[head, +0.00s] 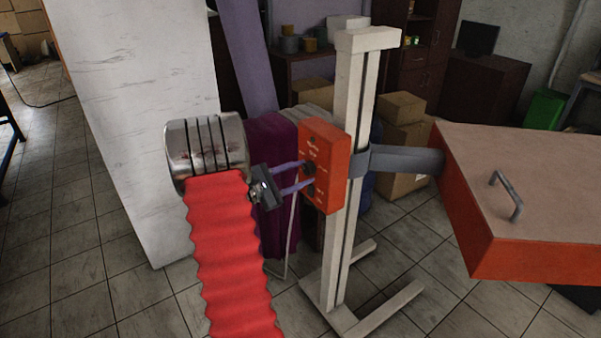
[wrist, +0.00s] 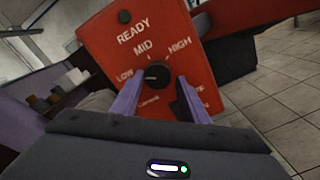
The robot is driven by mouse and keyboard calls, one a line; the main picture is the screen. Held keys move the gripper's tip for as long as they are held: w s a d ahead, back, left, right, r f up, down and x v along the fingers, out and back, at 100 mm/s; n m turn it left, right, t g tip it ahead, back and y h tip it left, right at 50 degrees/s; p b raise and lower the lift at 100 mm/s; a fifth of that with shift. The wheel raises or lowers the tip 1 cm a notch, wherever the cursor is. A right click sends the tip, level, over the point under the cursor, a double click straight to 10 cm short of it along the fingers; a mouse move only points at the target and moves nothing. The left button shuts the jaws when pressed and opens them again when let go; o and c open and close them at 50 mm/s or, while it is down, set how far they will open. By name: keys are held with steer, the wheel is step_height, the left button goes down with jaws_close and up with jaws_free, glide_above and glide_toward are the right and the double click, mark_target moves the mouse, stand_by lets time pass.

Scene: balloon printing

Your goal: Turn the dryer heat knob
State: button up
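The red dryer control box (head: 322,150) is mounted on the white post. In the wrist view its face reads READY, LOW, MID and HIGH, and the round black heat knob (wrist: 157,75) sits below MID. A small light mark shows on the knob, but I cannot tell its exact setting. My gripper (wrist: 158,82) is open, with its two purple fingers spread on either side of the knob, just below it in the picture. I cannot tell whether they touch it. In the head view my gripper (head: 305,175) reaches the box face from the left. Lower labels are partly hidden by the right finger.
A grey bracket (head: 400,160) joins the white post (head: 347,200) to the large red dryer panel (head: 530,200) with a grey handle (head: 507,195). Cardboard boxes (head: 400,107) stand behind the post. Its white feet (head: 385,308) spread over the tiled floor.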

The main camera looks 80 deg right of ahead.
steer(key=shift+o, duration=1.1)
steer(key=shift+r, duration=0.15)
steer(key=shift+w+a, duration=0.15)
steer(key=shift+w, duration=0.05)
steer(key=v, duration=1.3)
steer(key=shift+w, duration=0.15)
